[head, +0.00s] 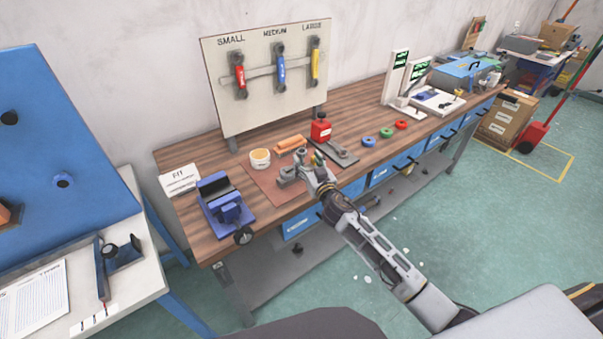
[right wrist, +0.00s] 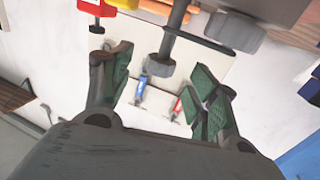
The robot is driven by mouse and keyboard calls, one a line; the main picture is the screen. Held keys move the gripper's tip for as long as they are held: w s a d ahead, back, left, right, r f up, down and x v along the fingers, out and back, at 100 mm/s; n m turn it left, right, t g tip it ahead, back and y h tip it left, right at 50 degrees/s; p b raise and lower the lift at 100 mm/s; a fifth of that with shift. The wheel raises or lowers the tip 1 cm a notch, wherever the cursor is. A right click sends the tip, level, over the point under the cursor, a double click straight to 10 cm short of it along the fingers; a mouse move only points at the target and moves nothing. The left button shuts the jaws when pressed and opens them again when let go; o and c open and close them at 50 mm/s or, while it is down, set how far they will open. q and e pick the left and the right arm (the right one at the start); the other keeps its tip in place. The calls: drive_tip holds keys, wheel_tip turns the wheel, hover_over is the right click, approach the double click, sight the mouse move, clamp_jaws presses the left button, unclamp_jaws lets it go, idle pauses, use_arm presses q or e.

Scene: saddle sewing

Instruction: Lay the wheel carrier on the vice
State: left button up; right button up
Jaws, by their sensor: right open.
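The blue vice (head: 228,203) stands at the near left end of the wooden workbench. A grey metal part, likely the wheel carrier (head: 287,173), lies on the brown mat right of the vice. My right gripper (head: 314,160) is over the mat, beside this part and partly covering it. In the right wrist view my right gripper (right wrist: 160,78) is open. A grey rod with a thick end (right wrist: 160,66) shows between its fingers in the picture, with no visible grip on it. I cannot tell how deep it sits between them. My left gripper is out of view.
A red can (head: 320,129), an orange block (head: 291,145) and a round tub (head: 260,159) stand behind the mat (head: 266,187). The tool board (head: 262,104) rises behind. Coloured rings (head: 386,132) lie to the right.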

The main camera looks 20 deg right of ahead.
sight(304, 155)
drive_tip(key=shift+w+a+r+p, duration=0.1)
drive_tip(key=shift+w+r+p, duration=0.15)
drive_tip(key=shift+w, duration=0.4)
drive_tip(key=shift+w+a+r+p, duration=0.1)
drive_tip(key=shift+w+p, duration=0.15)
drive_tip(key=shift+w, duration=0.4)
drive_tip(key=shift+w+a+f, duration=0.1)
drive_tip(key=shift+w, duration=1.15)
drive_tip(key=shift+c, duration=0.2)
clamp_jaws()
